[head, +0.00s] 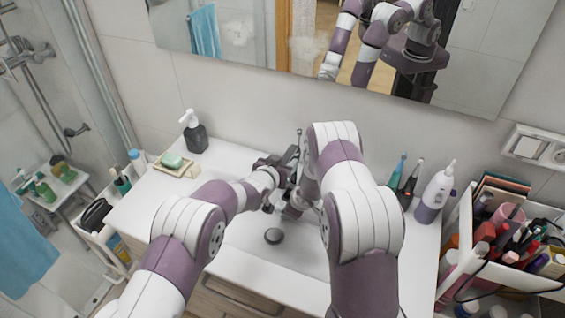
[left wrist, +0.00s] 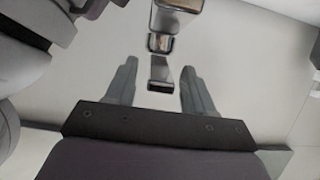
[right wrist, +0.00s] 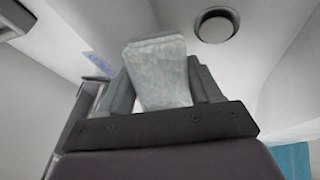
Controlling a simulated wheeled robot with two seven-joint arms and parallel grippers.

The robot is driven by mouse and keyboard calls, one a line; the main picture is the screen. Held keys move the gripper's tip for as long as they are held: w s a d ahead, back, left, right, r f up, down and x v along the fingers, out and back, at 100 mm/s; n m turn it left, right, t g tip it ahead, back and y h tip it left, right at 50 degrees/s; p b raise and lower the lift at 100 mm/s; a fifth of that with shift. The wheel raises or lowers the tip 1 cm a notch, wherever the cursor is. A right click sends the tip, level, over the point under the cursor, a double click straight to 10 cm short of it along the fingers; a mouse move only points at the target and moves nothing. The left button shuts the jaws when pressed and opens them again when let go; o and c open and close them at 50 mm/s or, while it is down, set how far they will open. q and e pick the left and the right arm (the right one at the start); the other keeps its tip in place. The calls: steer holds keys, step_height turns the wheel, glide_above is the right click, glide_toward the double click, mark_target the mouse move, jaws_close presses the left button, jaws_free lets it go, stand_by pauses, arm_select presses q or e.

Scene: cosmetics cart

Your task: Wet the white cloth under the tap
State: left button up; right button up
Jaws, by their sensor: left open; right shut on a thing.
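The white cloth (right wrist: 160,75) looks greyish and mottled in the right wrist view. It is folded into a small block between the fingers of my right gripper (right wrist: 162,88), which is shut on it. The cloth is hidden in the head view behind my right arm. The chrome tap (left wrist: 173,20) shows in the left wrist view. Its lower end lies between the two spread fingers of my left gripper (left wrist: 160,85), which is open, with gaps on both sides. In the head view my left gripper (head: 286,165) is at the back of the basin. I see no water stream.
The white basin has a dark round drain (head: 274,236), also in the right wrist view (right wrist: 216,25). A soap dish (head: 176,167) and dark pump bottle (head: 196,136) stand left. Toothbrushes (head: 403,180), a white bottle (head: 434,192) and a crowded cosmetics cart (head: 505,240) stand right.

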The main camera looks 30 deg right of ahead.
arm_select(q)
jaws_close()
steer(key=shift+f+t+h, duration=0.3)
steer(key=shift+f+h, duration=0.1)
steer(key=shift+f, duration=0.1)
jaws_free()
steer(key=shift+s+a, duration=0.1)
steer(key=shift+a, duration=0.05)
steer(key=v, duration=1.1)
steer(key=shift+s+a, duration=0.25)
steer(key=shift+a, duration=0.1)
steer(key=shift+r, duration=0.1)
